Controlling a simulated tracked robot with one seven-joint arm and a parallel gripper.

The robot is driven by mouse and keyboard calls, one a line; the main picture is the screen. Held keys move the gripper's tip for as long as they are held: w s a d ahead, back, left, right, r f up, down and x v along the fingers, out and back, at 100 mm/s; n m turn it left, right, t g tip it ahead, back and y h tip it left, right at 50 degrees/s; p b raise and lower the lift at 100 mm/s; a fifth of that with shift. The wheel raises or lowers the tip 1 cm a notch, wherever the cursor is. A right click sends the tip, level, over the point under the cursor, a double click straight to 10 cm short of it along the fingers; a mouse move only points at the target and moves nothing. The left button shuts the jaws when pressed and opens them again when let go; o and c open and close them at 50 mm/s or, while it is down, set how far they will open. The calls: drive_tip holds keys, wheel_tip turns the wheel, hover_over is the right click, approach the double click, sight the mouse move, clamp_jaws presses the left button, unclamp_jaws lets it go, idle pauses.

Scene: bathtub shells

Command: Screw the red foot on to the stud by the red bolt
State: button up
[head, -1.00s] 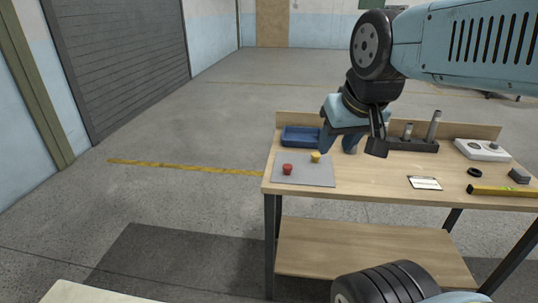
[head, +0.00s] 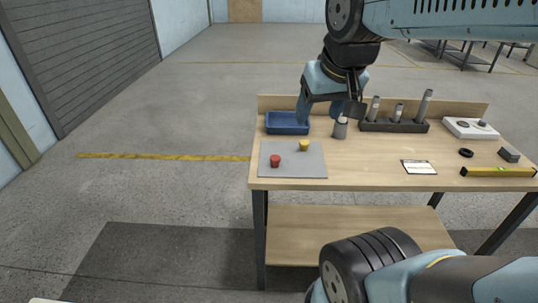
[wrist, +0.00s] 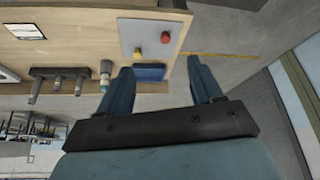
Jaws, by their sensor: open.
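The red foot (head: 275,161) is a small red tapered piece standing on a grey mat (head: 292,172) at the left end of the workbench. It also shows in the wrist view (wrist: 165,37). My gripper (head: 321,116) is open and empty, above the back left of the bench, by the blue tray and up and right of the red foot in the head view. In the wrist view its two fingers (wrist: 160,66) are wide apart with nothing between them. I see no bathtub shell, stud or red bolt in these frames.
A yellow foot (head: 304,146) stands on the same mat. A blue tray (head: 287,124), a grey cylindrical container (head: 340,130) and a dark rack (head: 394,126) line the back. A label card (head: 419,167) and a yellow level (head: 498,172) lie right. The bench's front middle is clear.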

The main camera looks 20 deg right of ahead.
drive_tip(key=shift+o, duration=0.4)
drive_tip(key=w+f+g, duration=0.2)
drive_tip(key=w+f, duration=0.3)
drive_tip(key=w, duration=0.8)
drive_tip(key=shift+w+g+h, duration=0.3)
drive_tip(key=shift+g+h, duration=0.1)
drive_tip(key=g+y, duration=0.1)
drive_tip(key=g, duration=0.2)
hover_over(276, 158)
drive_tip(key=shift+m, duration=0.3)
wheel_tip(276, 158, down, 21)
drive_tip(key=shift+s+f, duration=0.1)
drive_tip(key=shift+s, duration=0.05)
drive_tip(key=shift+w+f, duration=0.2)
drive_tip(key=shift+f, duration=2.6)
drive_tip(key=shift+c, duration=0.3)
drive_tip(key=c, duration=1)
drive_tip(key=shift+r, duration=0.1)
drive_tip(key=shift+c, duration=0.2)
